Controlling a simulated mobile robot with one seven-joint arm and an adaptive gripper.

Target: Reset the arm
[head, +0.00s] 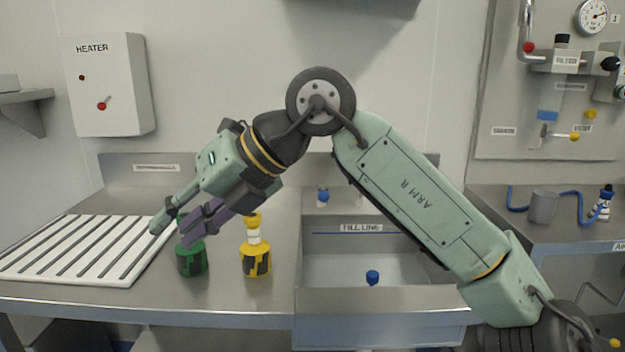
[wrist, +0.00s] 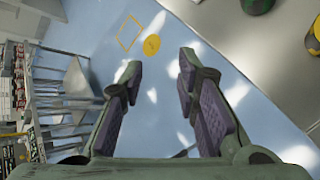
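My green arm, marked "ARM R", reaches up from the lower right in the head view, bends at a round dark joint and slopes down left. My gripper (head: 175,231) points down left, appearing just above the green-and-black canister (head: 192,260). In the wrist view my gripper (wrist: 158,64) is open, its purple-padded fingers apart with nothing between them. The yellow-and-black canister (head: 256,262) stands upright to the right of the green one. Parts of the green canister (wrist: 256,4) and the yellow one (wrist: 314,42) show at the wrist view's upper right.
A white ribbed rack (head: 85,250) lies on the counter at left. A sink marked "FILL LINE" (head: 335,265) is at centre, with a blue knob (head: 372,277). A heater box (head: 108,85) hangs on the wall. The wrist view shows blue floor (wrist: 180,120) and a shelf unit (wrist: 75,85).

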